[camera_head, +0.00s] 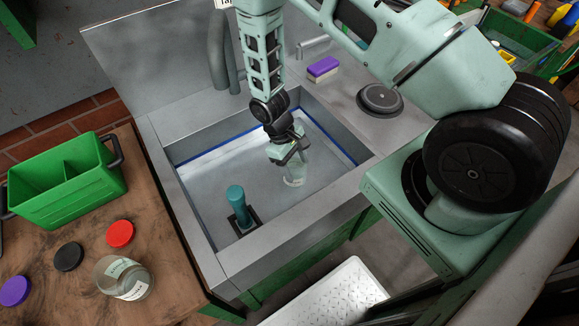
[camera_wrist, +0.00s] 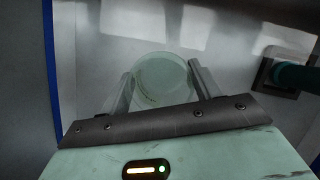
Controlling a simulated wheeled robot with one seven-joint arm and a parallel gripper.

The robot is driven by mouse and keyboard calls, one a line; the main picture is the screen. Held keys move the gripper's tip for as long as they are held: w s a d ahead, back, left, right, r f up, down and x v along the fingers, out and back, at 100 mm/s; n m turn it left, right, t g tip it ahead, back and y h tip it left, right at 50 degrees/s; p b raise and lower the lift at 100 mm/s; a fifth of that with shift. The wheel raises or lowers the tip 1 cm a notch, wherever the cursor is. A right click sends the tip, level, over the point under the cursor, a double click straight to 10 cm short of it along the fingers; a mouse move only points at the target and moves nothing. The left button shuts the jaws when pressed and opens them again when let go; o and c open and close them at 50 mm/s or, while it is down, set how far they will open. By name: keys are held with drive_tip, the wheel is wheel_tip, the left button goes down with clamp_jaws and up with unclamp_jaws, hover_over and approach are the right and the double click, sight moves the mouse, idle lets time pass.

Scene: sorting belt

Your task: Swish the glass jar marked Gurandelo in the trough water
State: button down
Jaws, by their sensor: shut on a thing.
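My gripper (camera_head: 292,154) is inside the metal trough (camera_head: 185,205), shut on a clear glass jar (camera_head: 295,174). In the wrist view the round jar (camera_wrist: 161,78) sits between the two fingers of my gripper (camera_wrist: 160,85). I cannot read a name on the held jar. The water in the trough shows only as a pale, shiny surface, and I cannot tell how deep the jar is in it. A second glass jar (camera_head: 126,278) with white labels lies on the wooden bench at the front left; its label is too small to read surely.
A teal post (camera_head: 236,197) on a dark square base stands in the trough, left of my gripper. A purple sponge (camera_head: 323,67) and a dark round disc (camera_head: 381,98) are on the back rim. A green crate (camera_head: 65,185) and red (camera_head: 120,233), black (camera_head: 68,256) and purple (camera_head: 15,290) lids lie on the bench.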

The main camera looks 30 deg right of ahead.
drive_tip(key=shift+d, duration=2.85)
wheel_tip(320, 180, up, 22)
drive_tip(key=p, duration=1.6)
